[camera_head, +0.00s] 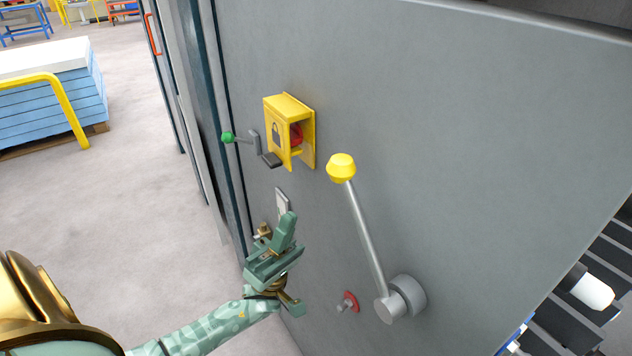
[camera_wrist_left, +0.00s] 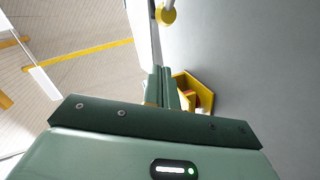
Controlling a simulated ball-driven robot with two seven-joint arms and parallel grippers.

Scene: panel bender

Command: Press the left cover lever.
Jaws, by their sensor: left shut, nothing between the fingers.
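A longer grey lever (camera_head: 364,235) with a yellow knob (camera_head: 341,167) stands to the right on a round hub. I cannot tell which is the left cover lever. My left gripper (camera_head: 287,222) is shut and empty, fingers pointing up, below the box and left of the long lever. In the left wrist view its fingers (camera_wrist_left: 161,88) are together beside a yellow part (camera_wrist_left: 195,92). My right gripper is not in view.
A red knob (camera_head: 350,301) sticks out low on the grey panel (camera_head: 480,150). A small pale plate (camera_head: 282,203) is just above my left gripper. Blue stacked sheets (camera_head: 45,105) and a yellow rail stand at the far left. The floor between is clear.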

